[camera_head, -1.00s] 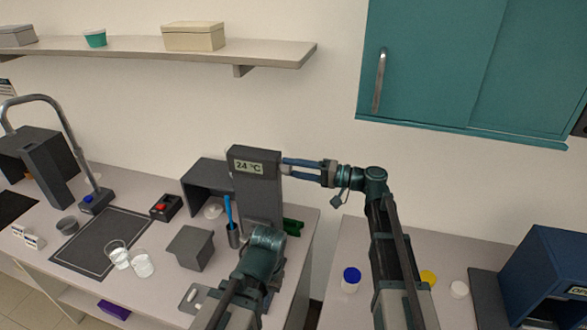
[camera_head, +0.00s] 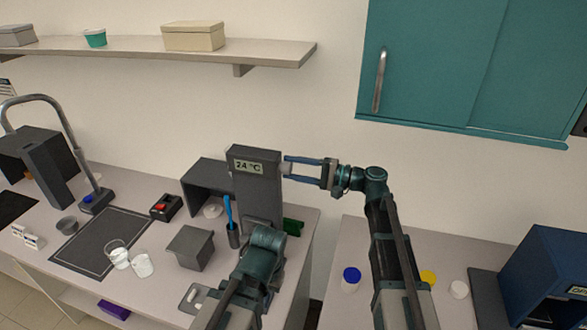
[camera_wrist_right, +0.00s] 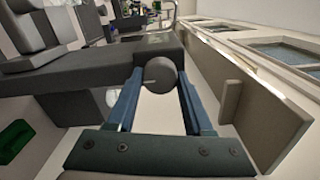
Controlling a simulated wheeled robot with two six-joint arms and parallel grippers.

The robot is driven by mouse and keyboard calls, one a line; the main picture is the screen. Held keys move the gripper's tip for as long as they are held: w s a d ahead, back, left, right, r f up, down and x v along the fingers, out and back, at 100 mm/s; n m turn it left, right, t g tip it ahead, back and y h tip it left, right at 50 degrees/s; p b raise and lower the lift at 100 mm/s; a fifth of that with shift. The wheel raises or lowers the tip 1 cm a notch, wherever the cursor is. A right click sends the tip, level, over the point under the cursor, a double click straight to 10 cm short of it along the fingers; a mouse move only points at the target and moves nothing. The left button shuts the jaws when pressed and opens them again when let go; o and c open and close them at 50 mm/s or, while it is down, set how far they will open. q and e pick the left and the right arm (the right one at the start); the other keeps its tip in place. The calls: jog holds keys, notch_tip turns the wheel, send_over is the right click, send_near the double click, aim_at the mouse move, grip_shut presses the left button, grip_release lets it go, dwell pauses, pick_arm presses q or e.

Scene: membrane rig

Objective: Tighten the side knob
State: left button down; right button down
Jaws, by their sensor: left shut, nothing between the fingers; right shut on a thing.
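The dark upright rig (camera_head: 257,190) with a "24 °C" display stands on the bench. The side knob (camera_head: 287,168), small and grey, sticks out from its right side near the top. In the right wrist view the knob (camera_wrist_right: 160,73) is a dark round disc between my fingertips. My right gripper (camera_head: 291,168) comes from the right and is shut on the knob, one finger on each side. My left arm (camera_head: 262,252) is bent low in front of the rig. The left gripper is shut and empty; its fingertips are largely hidden behind its own arm.
A grey box (camera_head: 191,247) and a holder with a blue tool (camera_head: 229,212) stand left of the rig. A blue-capped jar (camera_head: 351,279) stands on the right bench. A teal cabinet (camera_head: 450,70) hangs above.

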dwell(0.3)
jog(key=shift+c, duration=1.5)
grip_release()
jog(key=shift+d, duration=0.15)
jog(key=v, duration=1.3)
jog(key=shift+d, duration=0.25)
jog(key=shift+s, duration=0.15)
